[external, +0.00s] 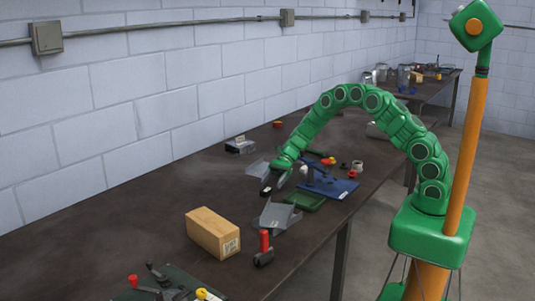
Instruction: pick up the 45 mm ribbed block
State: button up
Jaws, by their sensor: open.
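My gripper (270,188) is at the end of the green arm, low over the middle of the dark workbench. Its fingers are dark and small in the external view. A small pale patch shows at the fingertips, and I cannot tell what it is. I cannot pick out the 45 mm ribbed block for certain. A tan block (213,233) with a printed label lies nearer the camera, clearly apart from my gripper, and no ribs show on it. Bent grey sheet-metal pieces lie on both sides of my gripper, one in front (270,218) and one behind (256,169).
A blue bench tool (328,186) and a green mat (304,202) are right of my gripper. A red-handled tool (264,248) stands near the front edge. A grey box (240,146) is by the wall. A mug (357,166) stands farther right. The bench's left part is mostly clear.

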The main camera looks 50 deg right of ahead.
aim_at(266, 188)
jog(key=shift+r+x, duration=0.15)
jog(key=shift+x, duration=1.4)
jog(key=shift+r+x, duration=0.15)
jog(key=shift+x, duration=1.35)
jog(key=shift+w+a, duration=0.1)
jog(key=c, duration=1.2)
jog(key=shift+c, duration=0.2)
